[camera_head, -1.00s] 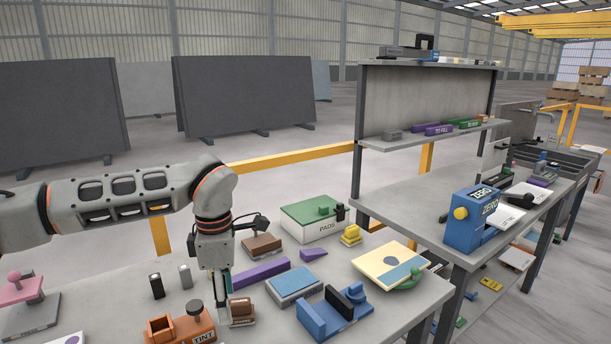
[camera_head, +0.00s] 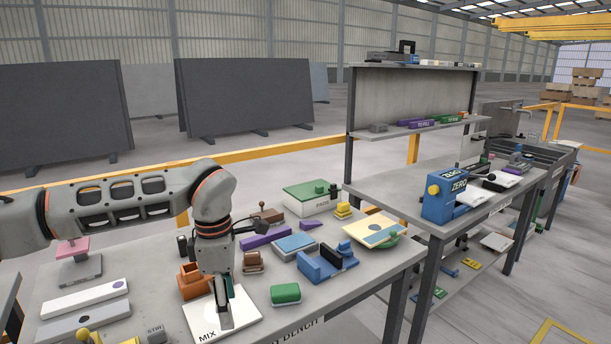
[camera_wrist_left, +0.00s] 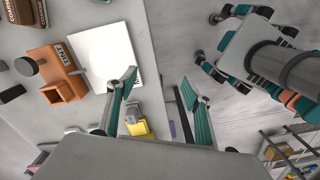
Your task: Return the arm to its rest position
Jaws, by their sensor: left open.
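My left arm (camera_head: 120,205) comes in from the left in the head view, its upper part level and its wrist pointing down. My left gripper (camera_head: 228,312) is over the front of the bench, above or in front of a white square pad marked MIX (camera_head: 205,318). In the wrist view the two teal-lined fingers of my left gripper (camera_wrist_left: 160,98) are spread with nothing between them. The white pad (camera_wrist_left: 104,55) lies beyond the left finger there. I cannot tell the exact height of the fingertips above the bench.
An orange block marked TINT (camera_wrist_left: 64,75) is beside the pad. A green block (camera_head: 285,293), a blue holder (camera_head: 328,263) and a green-topped PADS box (camera_head: 308,198) stand to the right. White and grey slabs (camera_head: 85,298) lie left. The bench (camera_head: 375,275) ends at front right.

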